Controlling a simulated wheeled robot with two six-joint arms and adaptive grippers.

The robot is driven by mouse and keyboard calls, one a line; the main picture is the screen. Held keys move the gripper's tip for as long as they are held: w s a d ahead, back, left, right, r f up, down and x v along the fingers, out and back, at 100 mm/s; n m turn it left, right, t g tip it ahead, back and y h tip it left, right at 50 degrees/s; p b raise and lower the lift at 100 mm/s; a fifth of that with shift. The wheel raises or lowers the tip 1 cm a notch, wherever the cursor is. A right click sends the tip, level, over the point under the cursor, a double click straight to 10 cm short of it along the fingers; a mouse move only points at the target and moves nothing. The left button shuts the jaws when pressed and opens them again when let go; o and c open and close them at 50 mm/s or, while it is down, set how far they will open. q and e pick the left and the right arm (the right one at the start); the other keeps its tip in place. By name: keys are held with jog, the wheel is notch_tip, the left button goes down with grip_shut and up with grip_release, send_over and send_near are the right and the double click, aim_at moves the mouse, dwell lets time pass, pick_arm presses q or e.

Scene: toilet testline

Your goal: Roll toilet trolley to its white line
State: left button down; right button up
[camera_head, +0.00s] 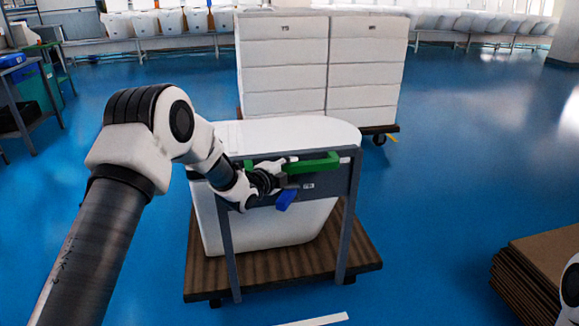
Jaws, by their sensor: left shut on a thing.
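The toilet trolley has a brown wooden base (262,268) and a grey upright frame (352,205). A green handle (318,165) runs along the frame's upper bar. My left gripper (282,172) is shut on the left part of this handle; its fingertips are partly hidden. A blue piece (286,199) hangs just below the gripper. A short white line (322,320) lies on the floor in front of the trolley, cut by the lower picture edge. My right gripper is not in view.
A cart of stacked white boxes (322,62) stands close behind the trolley. Flat cardboard (535,270) is stacked at the lower right. A workbench (30,75) stands at the left. Blue floor (450,170) is open to the right; toilets line the back.

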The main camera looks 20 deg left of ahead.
pick_arm(q)
jog(key=shift+r, duration=0.15)
jog(key=c, duration=1.1)
grip_release()
jog(key=shift+o, duration=0.9)
jog(key=shift+s+r, duration=0.15)
jog(key=shift+r, duration=0.05)
jog(key=shift+f, duration=0.1)
jog(key=shift+f, duration=0.1)
jog(key=v, duration=1.2)
